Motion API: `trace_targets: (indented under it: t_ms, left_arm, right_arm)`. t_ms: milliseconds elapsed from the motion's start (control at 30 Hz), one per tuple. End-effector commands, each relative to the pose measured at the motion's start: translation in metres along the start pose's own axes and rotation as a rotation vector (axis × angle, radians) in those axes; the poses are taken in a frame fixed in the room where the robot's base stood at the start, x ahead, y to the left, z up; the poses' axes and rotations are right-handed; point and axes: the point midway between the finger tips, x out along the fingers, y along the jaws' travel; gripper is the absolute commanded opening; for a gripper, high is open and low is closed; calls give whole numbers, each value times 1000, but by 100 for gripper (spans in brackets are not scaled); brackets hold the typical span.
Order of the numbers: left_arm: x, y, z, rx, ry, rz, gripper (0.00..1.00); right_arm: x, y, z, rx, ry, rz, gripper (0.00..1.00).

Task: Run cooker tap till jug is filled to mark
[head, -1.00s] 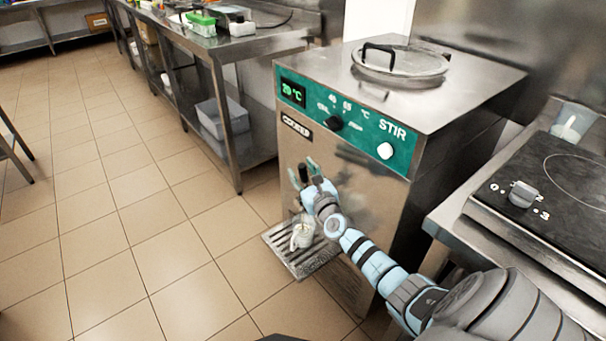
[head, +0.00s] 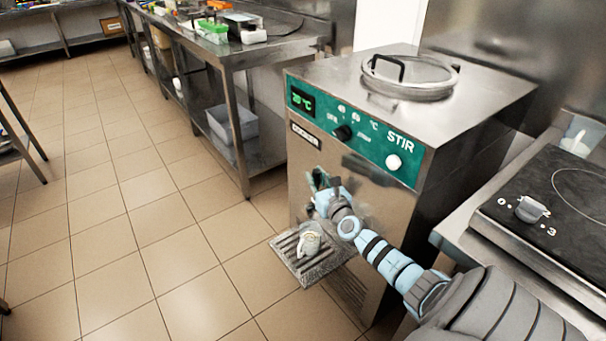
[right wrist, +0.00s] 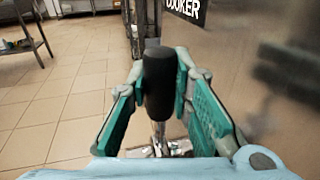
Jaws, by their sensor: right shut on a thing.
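The steel cooker (head: 410,125) has a green panel (head: 350,135) reading 20 °C. My right gripper (head: 321,186) is at the lower left of its front. In the right wrist view, the gripper (right wrist: 158,80) is shut on the tap's black handle (right wrist: 158,88), one teal finger on each side. A metal stem shows below the handle. The small, pale jug (head: 309,241) stands on the slatted drip tray (head: 290,262) beneath the tap. Its mark and the level inside are too small to read, and the tap spout is hidden. My left gripper is not in view.
A black hob (head: 560,190) with a knob (head: 530,209) stands on the counter at the right. A steel bench (head: 240,60) with boxes stands behind the cooker at the left. The tiled floor (head: 130,230) left of the cooker is clear.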

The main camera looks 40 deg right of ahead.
Motion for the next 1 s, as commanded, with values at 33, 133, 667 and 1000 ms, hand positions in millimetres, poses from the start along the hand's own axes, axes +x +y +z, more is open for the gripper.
trace_targets:
  t_ms: [33,133,667,1000]
  left_arm:
    - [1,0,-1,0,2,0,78]
    - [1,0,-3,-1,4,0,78]
    - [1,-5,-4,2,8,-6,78]
    - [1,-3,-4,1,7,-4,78]
  right_arm:
    - [0,-2,-1,9,2,-2,0]
    - [0,-2,-1,10,2,-3,0]
    - [0,0,0,7,1,0,41]
    - [-54,0,-2,6,4,3,41]
